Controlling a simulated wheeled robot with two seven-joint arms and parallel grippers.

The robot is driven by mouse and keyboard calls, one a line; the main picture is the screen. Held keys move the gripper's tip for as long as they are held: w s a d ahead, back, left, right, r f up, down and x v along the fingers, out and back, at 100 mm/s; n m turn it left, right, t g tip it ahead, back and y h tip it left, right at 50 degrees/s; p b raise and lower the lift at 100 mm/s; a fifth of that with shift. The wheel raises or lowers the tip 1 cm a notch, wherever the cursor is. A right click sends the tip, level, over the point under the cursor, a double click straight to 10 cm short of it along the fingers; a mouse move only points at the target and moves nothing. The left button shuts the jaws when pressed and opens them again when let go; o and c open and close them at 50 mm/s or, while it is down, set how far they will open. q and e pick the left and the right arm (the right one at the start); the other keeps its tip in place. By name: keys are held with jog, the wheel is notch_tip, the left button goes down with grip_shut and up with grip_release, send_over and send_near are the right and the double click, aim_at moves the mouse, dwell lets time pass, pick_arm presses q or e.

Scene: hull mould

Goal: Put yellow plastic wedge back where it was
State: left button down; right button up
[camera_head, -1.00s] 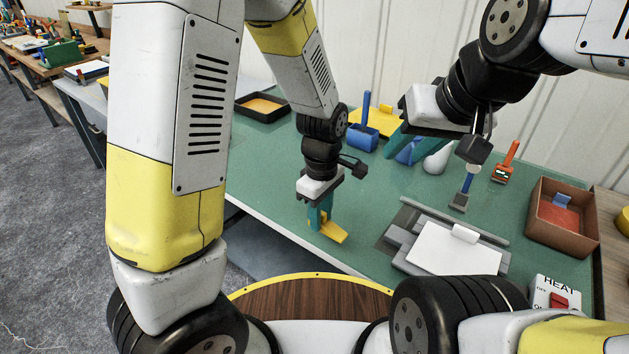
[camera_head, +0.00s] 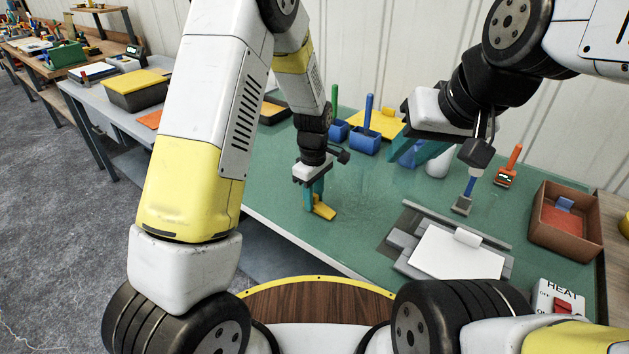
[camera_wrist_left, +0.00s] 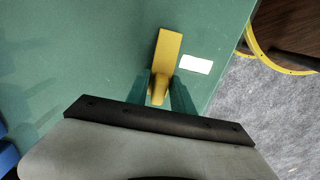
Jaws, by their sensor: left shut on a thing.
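The yellow plastic wedge (camera_head: 325,211) is at the left part of the green table, at or just above its surface; I cannot tell whether it touches. My left gripper (camera_head: 315,195) points down and is shut on the wedge's near end. In the left wrist view the wedge (camera_wrist_left: 168,48) sticks out forward from between the teal fingers (camera_wrist_left: 160,92). A small white patch (camera_wrist_left: 195,65) lies on the table just right of the wedge. My right gripper (camera_head: 425,153) hangs at the back of the table; its fingers are partly hidden, and I cannot tell its opening.
A white sheet on a grey plate (camera_head: 408,264) lies right of the wedge. Blue holders (camera_head: 365,141) and a yellow board (camera_head: 383,124) stand behind. A brown box (camera_head: 540,235) and a HEAT switch (camera_head: 560,299) are at the right.

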pick_arm(q)
jog(key=c, duration=1.1)
grip_release()
jog(key=shift+f, duration=0.1)
jog(key=s+a+r+m+t+h, duration=0.1)
jog(key=s+a+r, duration=0.1)
jog(key=r, duration=0.8)
jog(key=s+a+r+m+h, duration=0.1)
jog(key=s+a+r+m, duration=0.1)
jog(key=r, duration=0.8)
jog(key=s+a+r+m+t, duration=0.2)
jog(key=s+a+r+m, duration=0.2)
jog(key=s, duration=0.4)
jog(key=s+a+r+m+t, duration=0.3)
jog(key=s+a+r+m, duration=0.1)
jog(key=s, duration=0.5)
jog(key=shift+a+r, duration=0.25)
jog(key=shift+r, duration=0.1)
